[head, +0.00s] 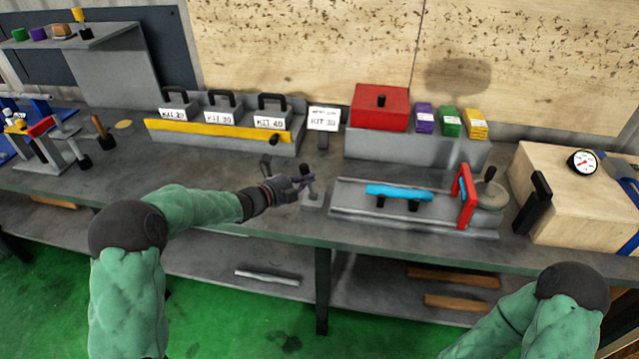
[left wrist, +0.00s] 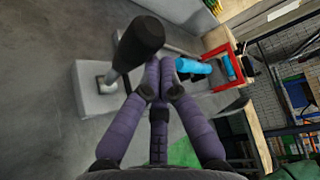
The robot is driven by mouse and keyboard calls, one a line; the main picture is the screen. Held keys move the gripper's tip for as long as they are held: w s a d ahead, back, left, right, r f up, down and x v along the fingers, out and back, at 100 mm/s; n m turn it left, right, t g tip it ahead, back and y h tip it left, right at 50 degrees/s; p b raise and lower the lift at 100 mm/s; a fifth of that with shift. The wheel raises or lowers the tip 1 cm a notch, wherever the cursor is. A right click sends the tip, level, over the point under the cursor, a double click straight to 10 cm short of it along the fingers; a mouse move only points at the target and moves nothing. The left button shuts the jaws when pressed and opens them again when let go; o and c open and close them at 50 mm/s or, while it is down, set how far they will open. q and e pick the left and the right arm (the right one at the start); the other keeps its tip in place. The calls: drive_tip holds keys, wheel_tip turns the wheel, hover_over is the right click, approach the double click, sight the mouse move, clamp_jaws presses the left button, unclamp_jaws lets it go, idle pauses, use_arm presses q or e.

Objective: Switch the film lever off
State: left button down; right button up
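A small lever with a black knob stands on a grey base block (head: 312,201) near the front of the bench. In the left wrist view its black knob (left wrist: 141,40) and metal stem rise from the grey block (left wrist: 93,92). My left gripper (head: 302,182) reaches in from the left at the lever's height. In the left wrist view its purple fingers (left wrist: 159,78) come together at the tips, shut, with nothing seen between them. The fingertips are right beside the lever's stem; I cannot tell whether they touch it. My right gripper is out of view.
Right of the lever lies a grey fixture with a blue bar (head: 399,191) and a red frame (head: 465,196). Behind are kit bins with a yellow front (head: 218,130), a KIT card (head: 323,119) and a red box (head: 380,107). A wooden box with a gauge (head: 582,162) stands right.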

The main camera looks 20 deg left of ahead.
use_arm(q)
drive_tip(key=shift+a+f, duration=0.25)
drive_tip(key=shift+a, duration=0.75)
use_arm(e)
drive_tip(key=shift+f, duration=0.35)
use_arm(q)
drive_tip(key=shift+b, duration=0.3)
